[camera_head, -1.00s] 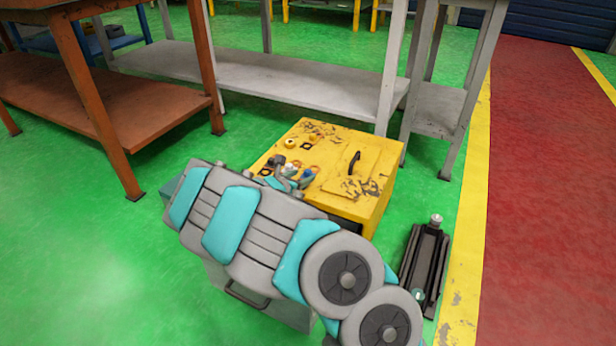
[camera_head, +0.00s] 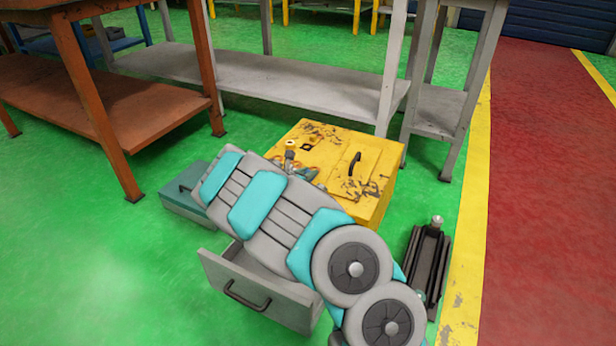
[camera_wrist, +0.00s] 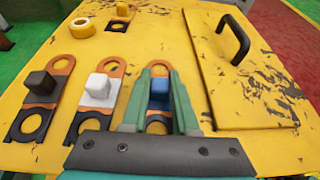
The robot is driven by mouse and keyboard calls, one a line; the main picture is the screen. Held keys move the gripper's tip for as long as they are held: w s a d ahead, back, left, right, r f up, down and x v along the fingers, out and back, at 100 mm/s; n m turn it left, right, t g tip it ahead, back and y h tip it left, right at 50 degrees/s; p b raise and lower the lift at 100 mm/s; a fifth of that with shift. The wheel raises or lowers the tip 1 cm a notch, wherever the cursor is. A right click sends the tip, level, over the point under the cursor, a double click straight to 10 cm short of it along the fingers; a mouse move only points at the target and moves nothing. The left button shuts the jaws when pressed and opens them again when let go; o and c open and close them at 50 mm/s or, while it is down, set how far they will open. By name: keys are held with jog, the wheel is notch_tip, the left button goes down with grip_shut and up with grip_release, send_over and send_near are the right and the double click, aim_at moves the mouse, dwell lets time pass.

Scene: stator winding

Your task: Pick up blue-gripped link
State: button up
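The blue-gripped link (camera_wrist: 160,92) lies on the yellow cabinet top (camera_wrist: 190,118) in the wrist view, an orange-brown flat piece with holes and a blue block. My gripper (camera_wrist: 159,74) has its two green fingers apart, one on each side of the blue block. I cannot tell whether they touch it. The dark bracket of my gripper hides the near part of the link. A white-gripped link (camera_wrist: 98,88) and a black-gripped link (camera_wrist: 42,90) lie to its left. In the head view my arm covers most of the links.
A black handle (camera_wrist: 234,40) stands on a raised panel to the right. An open grey drawer (camera_head: 262,290) and a teal box (camera_head: 185,195) are near my arm.

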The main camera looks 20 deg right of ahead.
grip_shut()
jog(key=shift+r, duration=0.15)
jog(key=shift+r, duration=0.6)
jog(key=shift+s+a+r+p, duration=0.1)
jog(key=shift+s+r+p, duration=0.1)
jog(key=shift+r, duration=0.35)
jog(key=shift+s+a+r+p, duration=0.1)
jog(key=shift+s+r+p, duration=0.1)
jog(key=shift+r, duration=0.3)
jog(key=s+a+r+b, duration=0.1)
jog(key=s+b, duration=0.3)
jog(key=s, duration=1.1)
jog(key=shift+a+r, duration=0.2)
jog(key=shift+a, duration=0.55)
